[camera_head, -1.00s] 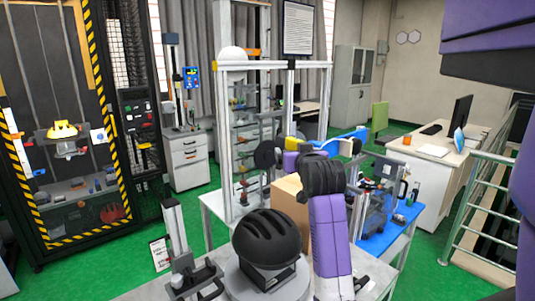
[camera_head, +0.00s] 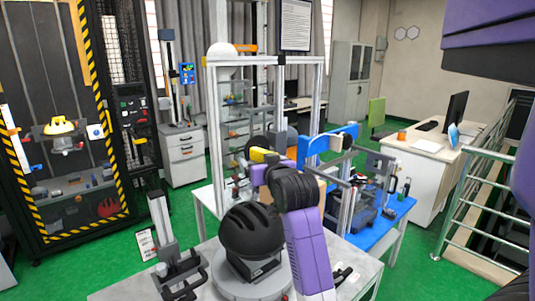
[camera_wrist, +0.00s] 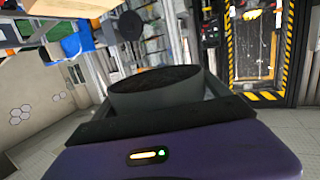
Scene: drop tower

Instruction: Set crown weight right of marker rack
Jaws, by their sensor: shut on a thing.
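In the wrist view my gripper (camera_wrist: 158,97) is shut on a dark grey round weight (camera_wrist: 158,84) with a flat, darker top, which I take to be the crown weight. The weight sits between the dark fingers, in front of my purple hand. In the head view my arm reaches out over the bench, and its far end (camera_head: 262,165) is small and partly covered by my own links. I cannot make out the fingers or the held weight there. I cannot single out the marker rack for certain in either view.
A black helmet (camera_head: 250,230) stands on a round grey plate (camera_head: 218,281) close to my arm. Behind it is an aluminium frame (camera_head: 216,135). A blue-topped table (camera_head: 403,207) with equipment is to the right. A hazard-striped tower (camera_head: 122,190) stands left. Railings (camera_head: 468,200) are at right.

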